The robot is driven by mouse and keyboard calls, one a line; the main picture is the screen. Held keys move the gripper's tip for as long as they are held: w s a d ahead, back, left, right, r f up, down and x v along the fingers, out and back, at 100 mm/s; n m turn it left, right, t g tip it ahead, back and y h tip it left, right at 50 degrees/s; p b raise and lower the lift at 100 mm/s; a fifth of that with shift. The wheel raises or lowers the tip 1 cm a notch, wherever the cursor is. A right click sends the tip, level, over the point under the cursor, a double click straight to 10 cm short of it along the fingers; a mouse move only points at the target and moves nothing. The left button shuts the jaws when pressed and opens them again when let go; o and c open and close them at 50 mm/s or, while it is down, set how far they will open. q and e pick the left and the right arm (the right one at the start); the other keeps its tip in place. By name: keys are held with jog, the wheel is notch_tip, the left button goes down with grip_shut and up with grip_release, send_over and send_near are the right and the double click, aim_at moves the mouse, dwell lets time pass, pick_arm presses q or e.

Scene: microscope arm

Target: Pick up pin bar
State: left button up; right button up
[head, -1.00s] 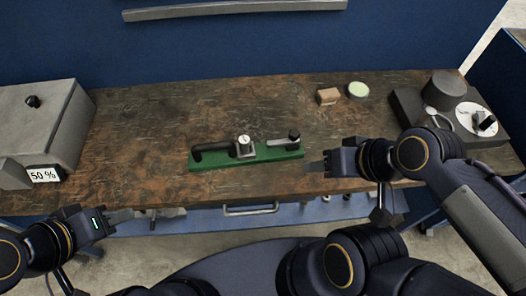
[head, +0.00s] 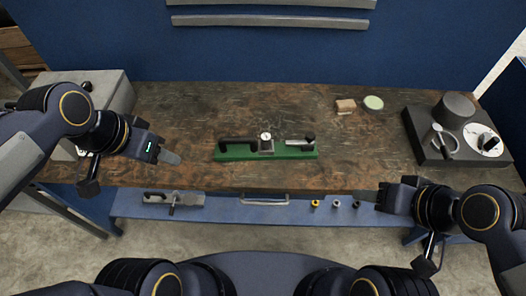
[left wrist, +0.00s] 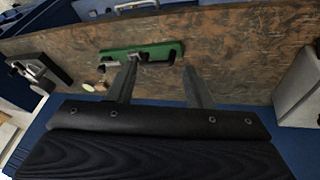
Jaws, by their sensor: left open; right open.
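A long green bar (head: 232,155) lies on the wooden bench in the head view. It carries a black handle, a small block with a round white dial (head: 265,138), and a silver rod with a black knob (head: 309,137). No part is labelled, so I cannot tell which is the pin bar. The green bar also shows in the left wrist view (left wrist: 168,48), beyond the fingers. My left gripper (head: 171,157) is open and empty, left of the bar and apart from it. My right gripper (head: 369,196) is open near the bench's front edge, right of the bar.
A grey box (head: 112,92) stands at the left of the bench (head: 200,105). A wooden block (head: 345,106) and a pale green disc (head: 373,103) sit behind right. A dark device (head: 432,145) fills the right end. A blue shelf (head: 230,212) below holds small parts.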

pick_arm(q)
jog(key=w+d+f+m+g+b, duration=0.1)
jog(key=w+f+m+g+b, duration=0.2)
jog(key=w, duration=0.5)
jog(key=m+g+y+b, duration=0.3)
jog(key=m, duration=0.8)
send_over(235, 138)
jog(key=f, duration=1.3)
jog(key=shift+w+a+f, duration=0.3)
jog(key=shift+a, duration=0.1)
jog(key=x, duration=0.2)
jog(key=p+x, duration=0.1)
jog(key=x, duration=0.1)
jog(key=w+p+x, duration=0.1)
jog(key=x, duration=0.1)
jog(key=shift+d+f, duration=0.3)
jog(key=shift+f, duration=0.25)
jog(key=shift+s+f, duration=0.15)
jog(key=shift+f, duration=0.35)
grip_shut()
jog(key=shift+r, duration=0.1)
